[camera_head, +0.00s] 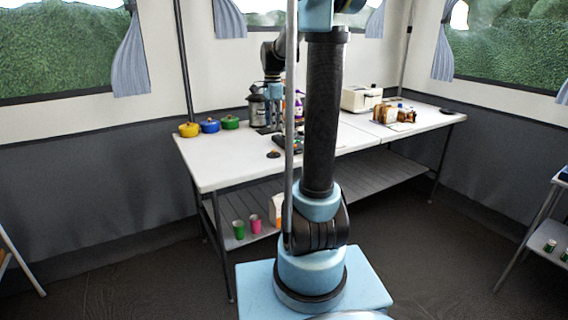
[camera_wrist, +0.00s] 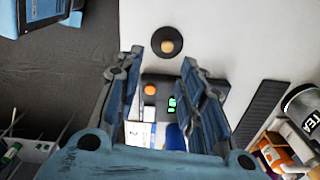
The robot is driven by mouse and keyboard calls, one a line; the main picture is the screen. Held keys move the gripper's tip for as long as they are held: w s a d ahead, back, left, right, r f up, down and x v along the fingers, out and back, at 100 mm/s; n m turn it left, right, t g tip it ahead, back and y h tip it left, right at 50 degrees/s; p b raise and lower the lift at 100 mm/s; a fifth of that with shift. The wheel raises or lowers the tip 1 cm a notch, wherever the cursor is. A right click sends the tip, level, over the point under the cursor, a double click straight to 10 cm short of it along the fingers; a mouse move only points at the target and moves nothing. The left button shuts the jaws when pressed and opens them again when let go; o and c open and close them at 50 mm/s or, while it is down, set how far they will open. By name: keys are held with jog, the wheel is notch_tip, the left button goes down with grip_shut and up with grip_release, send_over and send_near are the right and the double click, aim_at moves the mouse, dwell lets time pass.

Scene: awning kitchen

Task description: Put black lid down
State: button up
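The black lid (camera_wrist: 157,48), a round disc with a light wooden knob, lies on the white table in the wrist view. It also shows near the table's front edge in the head view (camera_head: 273,155). My gripper (camera_wrist: 162,57) is open, with its two blue fingers spread apart and nothing visibly held between them. The lid appears just beyond the fingertips and apart from them. In the head view my gripper (camera_head: 269,129) points down over the table behind the lid, partly hidden by my arm.
The white table (camera_head: 222,173) also holds yellow (camera_head: 189,130), blue (camera_head: 210,126) and green (camera_head: 230,122) pots at its left end. A canister marked TEA (camera_wrist: 303,108) stands near my gripper. A dark device with a green display (camera_wrist: 171,104) shows between the fingers.

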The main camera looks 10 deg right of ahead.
jog(key=s+f+n+t, duration=0.1)
jog(key=s+n, duration=0.3)
jog(key=s, duration=0.5)
jog(key=s+f+n, duration=0.2)
jog(key=s+n, duration=0.1)
jog(key=s, duration=0.6)
jog(key=s+f+n+t, duration=0.1)
jog(key=s+f+n, duration=0.8)
jog(key=s, duration=0.6)
notch_tip(320, 180, down, 3)
jog(key=shift+d+r, duration=0.1)
jog(key=shift+d, duration=0.2)
